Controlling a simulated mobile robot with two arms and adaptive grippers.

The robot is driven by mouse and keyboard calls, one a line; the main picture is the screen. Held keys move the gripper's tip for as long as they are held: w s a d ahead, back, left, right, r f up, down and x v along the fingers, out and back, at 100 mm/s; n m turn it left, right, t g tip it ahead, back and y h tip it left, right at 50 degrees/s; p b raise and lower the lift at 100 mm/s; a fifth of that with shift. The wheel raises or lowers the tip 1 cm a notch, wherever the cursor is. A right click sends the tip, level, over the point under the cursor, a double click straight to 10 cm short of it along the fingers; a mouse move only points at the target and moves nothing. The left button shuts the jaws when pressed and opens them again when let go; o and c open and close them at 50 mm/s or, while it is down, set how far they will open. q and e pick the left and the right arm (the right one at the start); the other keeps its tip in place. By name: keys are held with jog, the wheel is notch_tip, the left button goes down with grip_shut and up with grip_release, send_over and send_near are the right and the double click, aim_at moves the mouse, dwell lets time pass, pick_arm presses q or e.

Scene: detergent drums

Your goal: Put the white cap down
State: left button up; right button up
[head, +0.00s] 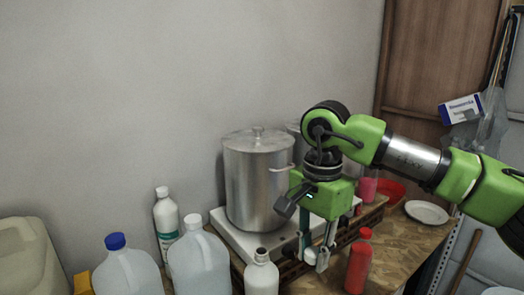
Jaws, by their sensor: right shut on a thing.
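My right gripper (316,262) points down over the wooden table, just right of an open white bottle (261,276) with a dark mouth and no cap. The gripper is shut on the white cap, which is small and hard to make out between the fingertips. The fingers are in front of the hot plate's edge and left of a red bottle (358,268). My left gripper is not in view.
A large metal pot (256,185) stands on a white hot plate (226,226) behind. Clear jugs with a blue cap (115,241) and a white cap (193,221) stand at left. A white plate (427,212) lies at right. Some table (395,250) right of the red bottle is bare.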

pick_arm(q)
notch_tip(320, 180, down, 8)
jog(key=b, duration=0.6)
pick_arm(e)
jog(key=s+d+f+n, duration=0.4)
jog(key=s+f+n, duration=0.1)
jog(key=f, duration=0.3)
jog(key=s+d+f+n, duration=0.5)
jog(key=f, duration=0.4)
jog(key=shift+s+f, duration=0.25)
jog(key=shift+s, duration=0.15)
jog(key=a+r+n, duration=0.5)
jog(key=a+n, duration=0.3)
jog(key=a, duration=0.5)
jog(key=s+d+r+m, duration=0.2)
jog(key=d+r+m, duration=0.1)
jog(key=d+r, duration=0.15)
jog(key=w+a+m, duration=0.5)
jog(key=w+a, duration=0.3)
jog(key=a, duration=0.2)
jog(key=shift+r, duration=0.2)
